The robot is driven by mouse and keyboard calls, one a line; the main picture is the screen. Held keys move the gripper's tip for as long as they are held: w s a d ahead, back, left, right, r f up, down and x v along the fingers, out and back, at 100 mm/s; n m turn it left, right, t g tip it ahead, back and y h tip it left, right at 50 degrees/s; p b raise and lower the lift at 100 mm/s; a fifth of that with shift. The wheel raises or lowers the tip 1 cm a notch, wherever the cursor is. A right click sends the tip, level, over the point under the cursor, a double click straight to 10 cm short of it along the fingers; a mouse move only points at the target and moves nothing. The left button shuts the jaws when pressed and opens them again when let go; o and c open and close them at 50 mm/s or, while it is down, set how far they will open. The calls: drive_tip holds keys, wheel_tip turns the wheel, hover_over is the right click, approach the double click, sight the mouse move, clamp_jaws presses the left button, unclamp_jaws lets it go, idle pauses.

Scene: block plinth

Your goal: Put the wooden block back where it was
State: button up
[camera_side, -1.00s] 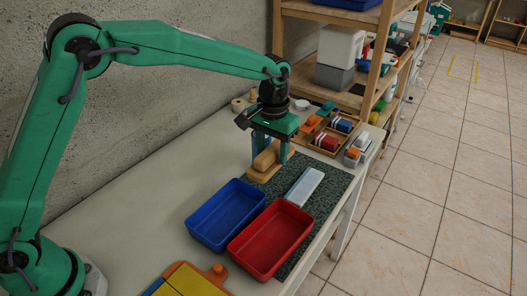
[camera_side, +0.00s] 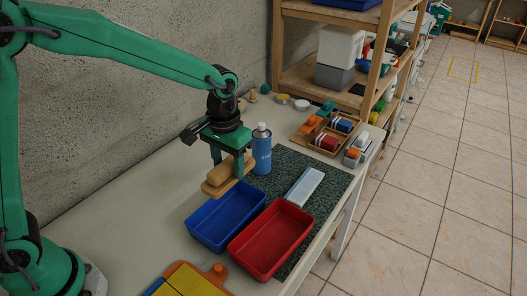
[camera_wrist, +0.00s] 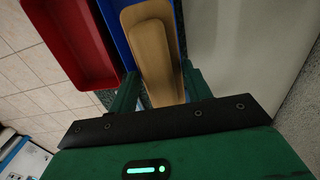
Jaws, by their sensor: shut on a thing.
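My gripper (camera_side: 230,163) is shut on the wooden block (camera_side: 226,172), a long, round-ended light-brown piece. A wider flat wooden piece (camera_side: 216,189) shows directly under it; I cannot tell whether the two are joined. They are at the back left corner of the blue tray (camera_side: 226,213). In the wrist view the block (camera_wrist: 153,50) lies between my fingers, with the blue tray showing around its far end, so it appears held above the surface. Its underside is hidden.
A red tray (camera_side: 270,240) stands beside the blue one. A blue can (camera_side: 262,152) stands close behind my gripper. A pale box (camera_side: 304,187) lies on the dark speckled mat (camera_side: 325,195). Sorted parts (camera_side: 330,135) stand at the back. The table left of the blue tray is clear.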

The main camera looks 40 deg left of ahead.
drive_tip(key=w+a+f, duration=0.2)
drive_tip(key=a, duration=0.1)
drive_tip(key=w+a+f, duration=0.2)
drive_tip(key=a, duration=0.1)
drive_tip(key=w+a+f, duration=0.2)
drive_tip(key=a+f, duration=0.1)
drive_tip(key=shift+w+a, duration=0.25)
drive_tip(key=shift+a, duration=0.05)
drive_tip(key=shift+f, duration=1.95)
drive_tip(key=shift+f, duration=0.1)
drive_tip(key=o, duration=0.9)
wheel_tip(320, 180, up, 12)
drive_tip(key=shift+r, duration=0.1)
drive_tip(key=shift+s+r, duration=0.1)
drive_tip(key=shift+s, duration=0.05)
